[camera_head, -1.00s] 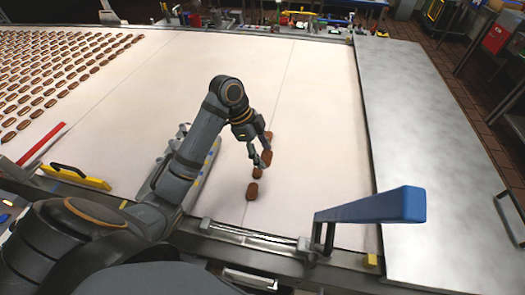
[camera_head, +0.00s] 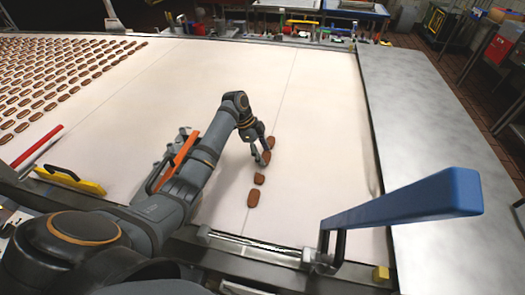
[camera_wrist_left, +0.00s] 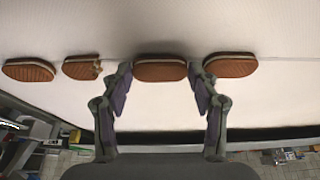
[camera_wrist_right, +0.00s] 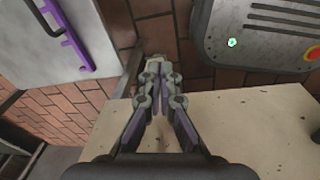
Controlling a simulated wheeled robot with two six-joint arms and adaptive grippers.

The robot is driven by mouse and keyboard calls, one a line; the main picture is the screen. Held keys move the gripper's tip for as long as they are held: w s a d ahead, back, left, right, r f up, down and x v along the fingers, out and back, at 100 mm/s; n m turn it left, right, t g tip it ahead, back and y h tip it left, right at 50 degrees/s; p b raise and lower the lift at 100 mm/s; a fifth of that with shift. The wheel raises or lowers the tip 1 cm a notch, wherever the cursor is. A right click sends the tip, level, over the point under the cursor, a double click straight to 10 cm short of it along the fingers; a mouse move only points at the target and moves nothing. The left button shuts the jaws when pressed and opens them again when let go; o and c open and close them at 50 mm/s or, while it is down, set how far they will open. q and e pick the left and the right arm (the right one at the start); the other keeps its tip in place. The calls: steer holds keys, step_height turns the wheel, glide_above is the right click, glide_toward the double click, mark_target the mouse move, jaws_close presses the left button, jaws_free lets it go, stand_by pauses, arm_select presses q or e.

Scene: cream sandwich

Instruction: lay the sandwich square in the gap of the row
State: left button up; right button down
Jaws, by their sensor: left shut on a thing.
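My left gripper (camera_head: 262,157) is shut on a brown sandwich (camera_wrist_left: 160,68), one finger at each end in the left wrist view. The held sandwich (camera_head: 266,158) is in line with the row, its long side roughly parallel to the belt's seam; I cannot tell whether it rests on the belt. Beside it are a whole sandwich (camera_wrist_left: 230,66) on the right and a shorter, broken-ended one (camera_wrist_left: 82,67) on the left, with another whole one (camera_wrist_left: 28,70) farther left. My right gripper (camera_wrist_right: 160,88) shows only in the right wrist view, fingertips together, holding nothing visible.
The pale belt (camera_head: 310,120) is mostly bare around the row. Many sandwiches (camera_head: 50,80) lie in rows at the far left. A blue-handled lever (camera_head: 405,203) stands at the near edge. An orange bar (camera_head: 182,150) is beside my left arm.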

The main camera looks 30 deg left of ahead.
arm_select(q)
steer(key=shift+f, duration=0.1)
steer(key=shift+f, duration=0.1)
steer(key=o, duration=0.8)
steer(key=shift+r, duration=0.2)
steer(key=p+v, duration=1)
steer(key=v, duration=0.2)
steer(key=shift+p, duration=0.35)
steer(key=shift+f, duration=0.1)
